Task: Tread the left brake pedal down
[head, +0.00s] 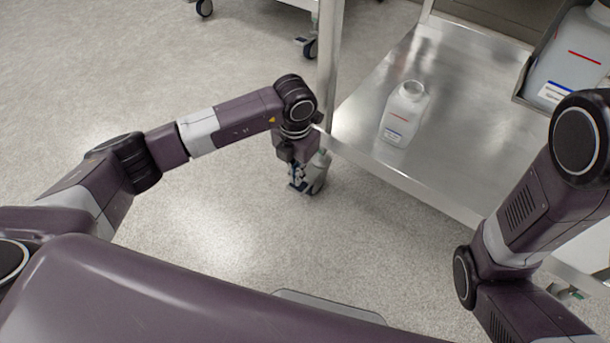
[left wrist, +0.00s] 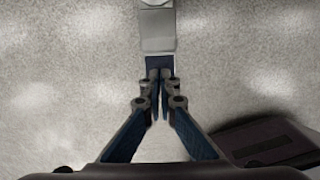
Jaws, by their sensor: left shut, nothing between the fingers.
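The left brake pedal (left wrist: 159,62) is a small dark blue tab on a grey caster body (left wrist: 157,30) in the left wrist view. In the head view the caster (head: 319,172) stands under the table's near left leg, partly hidden by my gripper. My left gripper (left wrist: 160,76) points down with its fingers together and empty. Its tips overlap the near edge of the pedal in the wrist view; I cannot tell whether they touch it. In the head view the left gripper (head: 297,176) is just left of the caster. My right gripper is not in view.
A steel table (head: 365,115) with an upright post stands above the caster. A white bottle (head: 404,114) stands on its shelf, and a larger container (head: 570,60) sits at the far right. Another cart's wheels (head: 309,47) are at the back. The floor at left is clear.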

